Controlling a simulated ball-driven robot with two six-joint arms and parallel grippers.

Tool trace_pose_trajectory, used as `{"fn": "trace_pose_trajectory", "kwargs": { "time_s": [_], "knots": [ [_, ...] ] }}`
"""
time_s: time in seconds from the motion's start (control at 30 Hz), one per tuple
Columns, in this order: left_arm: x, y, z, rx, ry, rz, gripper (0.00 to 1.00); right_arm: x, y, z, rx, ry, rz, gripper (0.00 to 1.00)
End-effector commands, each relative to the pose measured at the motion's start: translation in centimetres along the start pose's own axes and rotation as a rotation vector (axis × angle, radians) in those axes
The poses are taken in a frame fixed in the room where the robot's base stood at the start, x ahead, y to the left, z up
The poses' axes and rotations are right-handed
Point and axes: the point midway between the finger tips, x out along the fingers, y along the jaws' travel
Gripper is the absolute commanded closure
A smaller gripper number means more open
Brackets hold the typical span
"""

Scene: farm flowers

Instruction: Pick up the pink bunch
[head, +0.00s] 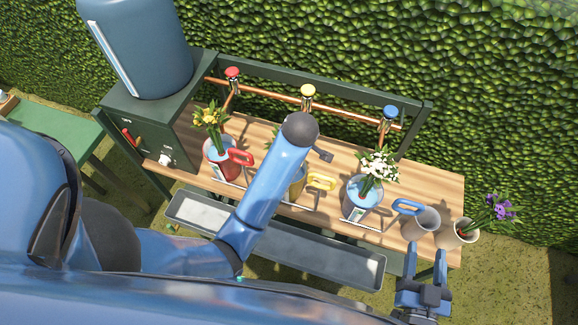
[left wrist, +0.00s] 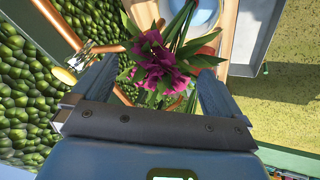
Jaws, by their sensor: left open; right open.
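The pink bunch (left wrist: 163,62), deep magenta flowers with green leaves, shows in the left wrist view between the two fingers of my left gripper (left wrist: 155,85). The fingers are open on either side of the blooms; the stems run up toward a pale blue bucket opening (left wrist: 203,12). In the head view my left arm covers the bunch and most of the middle bucket with the yellow handle (head: 321,181). My right gripper (head: 426,270) is open and empty in front of the bench's right end, below the pots.
The wooden bench (head: 330,160) also carries a red bucket (head: 217,165) with yellow flowers (head: 210,117), a blue-handled bucket (head: 352,203) with white flowers (head: 378,167), and pots (head: 421,224) at right, one with purple flowers (head: 500,209). Copper taps stand behind. A metal trough (head: 320,258) lies in front.

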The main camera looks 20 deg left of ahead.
Motion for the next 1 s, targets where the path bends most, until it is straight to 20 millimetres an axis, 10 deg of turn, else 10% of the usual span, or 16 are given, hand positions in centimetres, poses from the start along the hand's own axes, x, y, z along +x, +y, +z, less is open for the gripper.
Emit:
{"fn": "trace_pose_trajectory", "kwargs": {
  "time_s": [1.0],
  "knots": [
    [6.5, -0.6, -0.2, 0.001, -0.001, 0.002, 0.03, 0.0, 0.0, -1.7, 0.0, 0.0, 0.0, 0.47]
  ]
}}
